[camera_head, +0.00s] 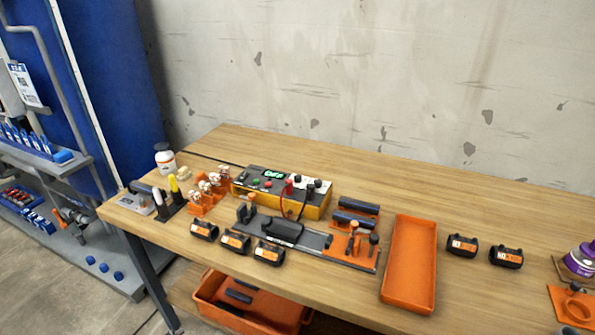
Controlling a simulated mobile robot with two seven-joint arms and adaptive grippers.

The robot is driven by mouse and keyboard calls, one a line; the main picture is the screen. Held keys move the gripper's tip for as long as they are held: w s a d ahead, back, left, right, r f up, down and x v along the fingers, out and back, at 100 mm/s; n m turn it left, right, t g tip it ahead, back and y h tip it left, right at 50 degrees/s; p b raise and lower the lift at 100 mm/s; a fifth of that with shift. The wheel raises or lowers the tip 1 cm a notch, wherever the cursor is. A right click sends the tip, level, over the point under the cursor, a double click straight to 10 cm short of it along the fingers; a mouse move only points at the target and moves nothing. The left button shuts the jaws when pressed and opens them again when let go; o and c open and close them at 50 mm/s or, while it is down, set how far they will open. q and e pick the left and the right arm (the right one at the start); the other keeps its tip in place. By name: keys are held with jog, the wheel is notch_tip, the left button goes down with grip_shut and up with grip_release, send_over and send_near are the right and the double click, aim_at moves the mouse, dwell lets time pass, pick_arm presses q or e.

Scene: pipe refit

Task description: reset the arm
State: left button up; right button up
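Neither of my arms nor grippers shows in the head view. The wooden workbench (480,200) runs across the middle and right. A yellow and black control box (280,190) stands near its back, with a red plug and a dark cable on top. In front of it lies a grey clamping fixture (312,240) with orange blocks and a black part on it. Two dark pipe pieces (355,213) lie right of the control box. Several black fittings with orange labels (236,241) sit along the front edge, and two more (462,245) lie right of the tray.
An empty orange tray (425,230) lies on the bench. An orange bin (235,320) with dark pieces sits below. A white bottle (165,158) stands at the left, a purple can (580,260) at the right edge. A blue-grey shelf (70,170) stands left of the bench.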

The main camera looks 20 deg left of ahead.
pick_arm(q)
jog(key=d+f+n+t+h+p, duration=0.2)
jog(key=d+f+h, duration=0.3)
jog(key=d, duration=0.7)
jog(key=shift+w+d+f+n+t+h, duration=0.3)
jog(key=shift+w+f+n+t, duration=0.15)
jog(key=shift+f+t, duration=0.25)
pick_arm(e)
jog(key=shift+s+a+r, duration=0.25)
jog(key=shift+s+r, duration=0.25)
jog(key=shift+s, duration=0.1)
